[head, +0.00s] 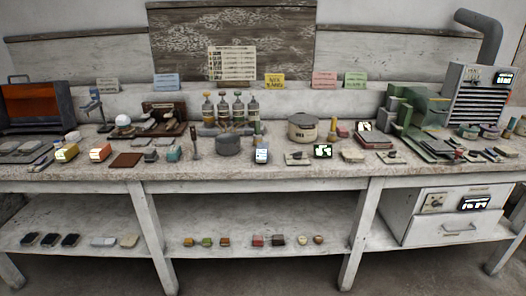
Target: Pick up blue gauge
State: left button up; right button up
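No object is clearly readable as a blue gauge at this size. A small device with a pale blue lit face (261,155) stands near the front edge of the bench, right of the dark grey round pot. A blue upright instrument (93,106) stands at the back left. I cannot tell which of these is the gauge. Neither of my grippers shows in the head view.
The long bench (225,173) is crowded with small items. A dark grey pot (228,145), a cream lidded pot (302,128) and several bottles (238,110) stand mid-bench. A green machine (415,110) is at the right. The lower shelf (215,222) has bare stretches.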

aim_at(261, 153)
jog(key=i+j+z, duration=0.2)
jog(key=i+j, duration=0.2)
jog(key=i, duration=0.2)
jog(key=i+j+z, duration=0.2)
jog(key=i+j, duration=0.3)
